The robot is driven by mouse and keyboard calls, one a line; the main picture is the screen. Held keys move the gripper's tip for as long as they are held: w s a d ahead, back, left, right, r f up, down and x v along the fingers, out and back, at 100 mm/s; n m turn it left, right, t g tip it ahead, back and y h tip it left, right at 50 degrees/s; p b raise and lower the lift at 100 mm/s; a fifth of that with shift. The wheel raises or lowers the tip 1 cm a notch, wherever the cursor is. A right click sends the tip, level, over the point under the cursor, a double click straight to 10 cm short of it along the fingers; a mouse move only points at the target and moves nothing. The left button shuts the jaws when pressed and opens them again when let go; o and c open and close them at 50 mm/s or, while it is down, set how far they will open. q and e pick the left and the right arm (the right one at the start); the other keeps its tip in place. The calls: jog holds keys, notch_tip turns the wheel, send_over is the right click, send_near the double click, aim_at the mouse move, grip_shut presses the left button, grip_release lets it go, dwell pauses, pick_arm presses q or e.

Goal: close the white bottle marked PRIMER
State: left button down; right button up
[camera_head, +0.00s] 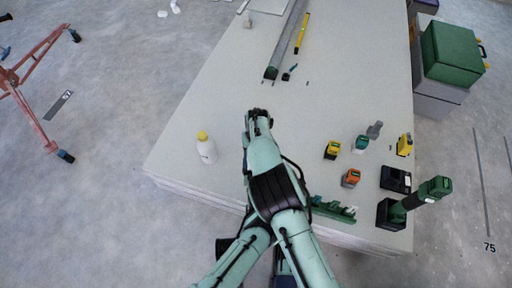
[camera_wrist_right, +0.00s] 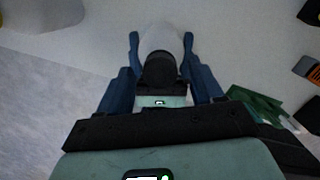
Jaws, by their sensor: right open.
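A white rounded body with a black, neck- or cap-like round part (camera_wrist_right: 160,70) stands between the fingers of my right gripper (camera_wrist_right: 161,38) in the right wrist view. It looks like a white bottle, but no marking is legible. The blue fingers are open, one on each side of it; I cannot tell whether they touch it. In the head view my arm hides this spot and the right gripper's fingers. Another white bottle (camera_head: 206,150) with a yellow cap stands upright near the table's left front, left of my arm; its label is unreadable.
The pale table (camera_head: 215,110) is clear around the yellow-capped bottle. A green rack (camera_head: 335,210), an orange device (camera_head: 350,178) and several small tools stand to the right of my arm. A yellow level (camera_head: 302,34) and a long metal profile (camera_head: 284,48) lie farther back.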

jog(key=shift+r, duration=2.3)
jog(key=shift+c, duration=0.5)
